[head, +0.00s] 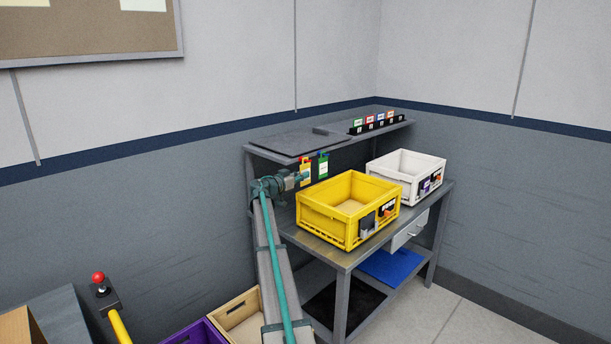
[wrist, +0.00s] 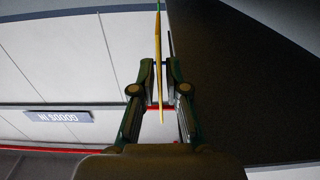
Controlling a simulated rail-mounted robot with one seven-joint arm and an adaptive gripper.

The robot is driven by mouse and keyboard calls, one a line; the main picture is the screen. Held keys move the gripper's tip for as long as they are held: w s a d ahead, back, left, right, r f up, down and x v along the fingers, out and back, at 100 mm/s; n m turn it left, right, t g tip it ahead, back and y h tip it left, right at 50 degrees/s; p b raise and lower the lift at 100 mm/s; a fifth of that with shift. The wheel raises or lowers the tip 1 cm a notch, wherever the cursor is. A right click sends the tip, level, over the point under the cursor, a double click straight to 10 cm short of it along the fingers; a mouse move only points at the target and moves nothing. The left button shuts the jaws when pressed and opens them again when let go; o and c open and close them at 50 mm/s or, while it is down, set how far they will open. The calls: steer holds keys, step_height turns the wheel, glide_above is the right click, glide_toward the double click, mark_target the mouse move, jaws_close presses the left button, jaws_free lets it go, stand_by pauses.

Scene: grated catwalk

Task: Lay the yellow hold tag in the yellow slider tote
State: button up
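The yellow hold tag (head: 305,173) hangs upright below the shelf, left of a green tag (head: 323,166). My gripper (head: 301,178) is at the yellow tag. In the wrist view the yellow tag (wrist: 160,100) is edge-on, a thin strip between the two fingers of my gripper (wrist: 161,66). The fingers are close together, but I cannot tell whether they touch it. The yellow slider tote (head: 322,228) stands on the bench, right of and nearer than the tag. Its visible floor looks empty.
A white tote (head: 388,166) stands on the bench behind the yellow one. The shelf (head: 275,148) above holds a row of small coloured cards (head: 373,124). A red-knobbed post (head: 100,283), a purple bin (head: 196,333) and a wooden bin (head: 233,312) are lower left.

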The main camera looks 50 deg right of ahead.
jaws_close()
steer(key=shift+r+b, duration=0.35)
steer(key=shift+b, duration=0.4)
steer(key=shift+s+a+b, duration=0.1)
steer(key=shift+s+b, duration=0.7)
steer(key=shift+b, duration=0.05)
steer(key=shift+s+a+r+b, duration=0.1)
steer(key=shift+s+r+b, duration=0.2)
steer(key=shift+s, duration=0.25)
steer(key=shift+s+r+b, duration=0.2)
steer(key=shift+s+b, duration=0.1)
steer(key=shift+s, duration=0.2)
stand_by(0.4)
steer(key=shift+s+a+b, duration=0.15)
steer(key=shift+s+b, duration=0.6)
steer(key=shift+s, duration=0.4)
steer(key=shift+s+a+b, duration=0.1)
steer(key=shift+s+b, duration=0.6)
steer(key=shift+s, duration=0.4)
